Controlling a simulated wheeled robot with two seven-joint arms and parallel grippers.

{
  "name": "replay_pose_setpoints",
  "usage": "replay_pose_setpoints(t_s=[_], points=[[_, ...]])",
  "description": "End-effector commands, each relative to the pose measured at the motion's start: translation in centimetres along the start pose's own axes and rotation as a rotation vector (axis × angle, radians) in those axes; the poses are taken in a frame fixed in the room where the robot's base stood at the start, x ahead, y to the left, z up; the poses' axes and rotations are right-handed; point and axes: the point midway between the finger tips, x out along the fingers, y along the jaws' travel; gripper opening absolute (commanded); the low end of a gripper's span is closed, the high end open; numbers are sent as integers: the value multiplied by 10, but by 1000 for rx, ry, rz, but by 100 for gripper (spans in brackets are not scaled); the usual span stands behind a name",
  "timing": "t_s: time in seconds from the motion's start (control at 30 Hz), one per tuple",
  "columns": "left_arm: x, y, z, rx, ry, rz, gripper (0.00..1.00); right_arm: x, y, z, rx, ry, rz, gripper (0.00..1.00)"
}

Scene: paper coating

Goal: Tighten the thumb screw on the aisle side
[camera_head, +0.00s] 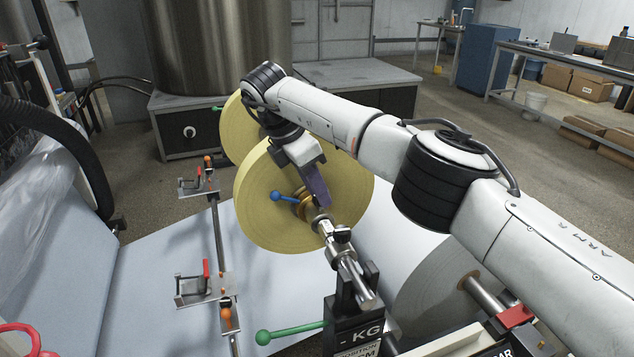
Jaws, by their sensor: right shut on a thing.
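My right gripper (318,196) reaches down from above to the near face of the yellow roll (262,222). Its dark purple fingers are shut beside the brass-coloured hub (302,208) on the metal shaft (351,268). The thumb screw they are shut on is mostly hidden by the fingers, so its seating cannot be told. A blue-knobbed lever (278,197) sticks out left of the hub. A collar with a dark knob (342,235) sits further along the shaft, nearer to me. My left gripper is not in view.
A second yellow roll (236,128) stands behind. A black support (352,310) carries the shaft end, with a green-handled lever (290,332) beside it. A rail with orange knobs and red clamps (206,270) stands left. A large white roll (430,290) lies below my arm.

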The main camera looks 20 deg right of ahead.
Motion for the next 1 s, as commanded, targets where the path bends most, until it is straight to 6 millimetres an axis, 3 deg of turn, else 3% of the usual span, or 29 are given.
replay_pose_setpoints(t_s=[0.97,1.0], points=[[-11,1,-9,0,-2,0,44,-1,2,1,96,-2,-35,2],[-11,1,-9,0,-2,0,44,-1,2,1,96,-2,-35,28]])
